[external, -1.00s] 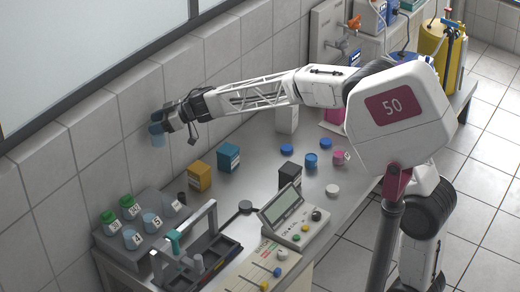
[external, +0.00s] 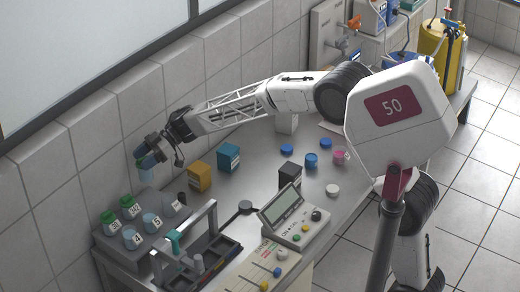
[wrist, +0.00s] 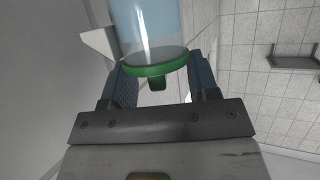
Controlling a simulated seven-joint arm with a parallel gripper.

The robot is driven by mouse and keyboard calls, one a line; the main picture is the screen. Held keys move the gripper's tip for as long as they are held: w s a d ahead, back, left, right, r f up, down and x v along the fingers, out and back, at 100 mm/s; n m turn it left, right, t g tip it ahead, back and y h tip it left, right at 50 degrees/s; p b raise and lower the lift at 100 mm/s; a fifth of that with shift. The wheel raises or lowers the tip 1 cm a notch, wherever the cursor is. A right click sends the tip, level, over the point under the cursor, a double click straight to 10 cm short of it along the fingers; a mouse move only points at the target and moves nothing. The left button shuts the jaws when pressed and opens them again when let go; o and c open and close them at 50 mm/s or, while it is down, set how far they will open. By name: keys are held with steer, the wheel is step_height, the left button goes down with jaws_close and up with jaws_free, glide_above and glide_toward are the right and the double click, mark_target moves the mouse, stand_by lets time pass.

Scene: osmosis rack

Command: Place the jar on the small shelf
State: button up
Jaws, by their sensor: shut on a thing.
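My gripper (external: 158,145) is shut on a jar of clear blue liquid (external: 146,167). It holds the jar in the air near the tiled wall, above and behind a low grey shelf (external: 177,220). Several numbered jars stand on that shelf, some with green lids and some with pale blue tops. In the wrist view the jar (wrist: 147,28) sits between the two fingers of my gripper (wrist: 161,78), with its green lid towards the camera. The jar is clear of the shelf. Its far end is cut off in the wrist view.
An orange box (external: 199,177) and a teal box (external: 228,158) stand on the bench right of the shelf. A rack with an upright frame (external: 208,222) and a meter (external: 300,215) stand in front. The wall (external: 80,150) is close behind the jar.

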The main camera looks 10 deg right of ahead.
steer(key=shift+f, duration=0.1)
steer(key=shift+f, duration=2.4)
steer(key=shift+f, duration=2.5)
steer(key=shift+f, duration=0.1)
steer(key=o, duration=1.1)
steer(key=shift+o, duration=0.2)
steer(key=v, duration=1.2)
steer(key=shift+r, duration=0.2)
